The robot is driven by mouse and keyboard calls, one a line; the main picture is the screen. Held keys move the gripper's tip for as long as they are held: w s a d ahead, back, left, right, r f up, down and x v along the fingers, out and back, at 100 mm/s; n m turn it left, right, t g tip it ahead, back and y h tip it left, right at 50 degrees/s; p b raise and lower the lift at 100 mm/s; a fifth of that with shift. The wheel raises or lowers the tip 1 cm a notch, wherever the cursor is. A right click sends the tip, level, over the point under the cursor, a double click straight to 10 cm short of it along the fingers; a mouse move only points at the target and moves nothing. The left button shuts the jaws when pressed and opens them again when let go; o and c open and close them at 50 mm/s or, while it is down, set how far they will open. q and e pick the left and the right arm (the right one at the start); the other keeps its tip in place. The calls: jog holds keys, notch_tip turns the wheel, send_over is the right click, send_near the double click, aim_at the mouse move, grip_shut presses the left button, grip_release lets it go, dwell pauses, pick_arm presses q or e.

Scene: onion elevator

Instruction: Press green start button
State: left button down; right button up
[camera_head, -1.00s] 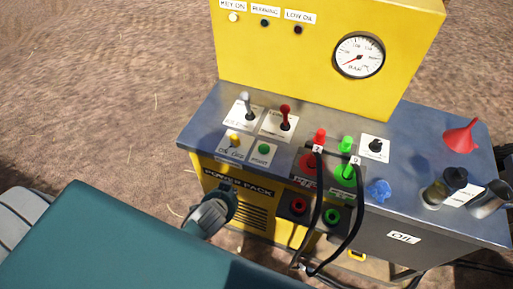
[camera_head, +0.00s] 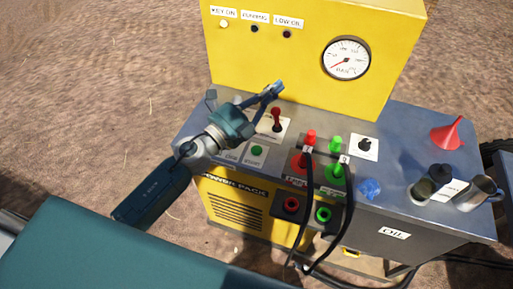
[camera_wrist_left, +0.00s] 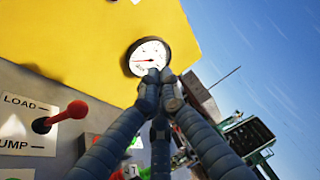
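The green start button (camera_head: 257,150) sits on a white label on the power pack's grey top, near its front edge. My left gripper (camera_head: 276,88) is above the panel, beyond the button and up near the yellow back panel. In the left wrist view its fingers (camera_wrist_left: 158,76) come together at the tips, with nothing seen between them. The left wrist covers the switches left of the button in the head view. I cannot make out the button in the left wrist view. My right gripper is not in view.
A red lever (camera_head: 276,117) stands beside the gripper, and it also shows in the left wrist view (camera_wrist_left: 72,111). Red caps (camera_head: 310,137), green caps (camera_head: 336,145) and black hoses (camera_head: 349,220) are to the right. A gauge (camera_head: 346,58) is on the yellow panel (camera_head: 300,68).

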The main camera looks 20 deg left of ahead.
pick_arm(q)
jog(key=d+m+g+h, duration=0.3)
jog(key=m, duration=0.3)
jog(key=m+g+y, duration=0.5)
jog(key=m+g, duration=0.4)
jog(key=m, duration=0.2)
send_over(255, 149)
notch_tip(255, 149, down, 12)
jog(key=shift+s+a+p, duration=0.1)
jog(key=shift+p, duration=0.2)
notch_tip(255, 149, down, 9)
jog(key=b, duration=0.6)
jog(key=shift+r, duration=0.1)
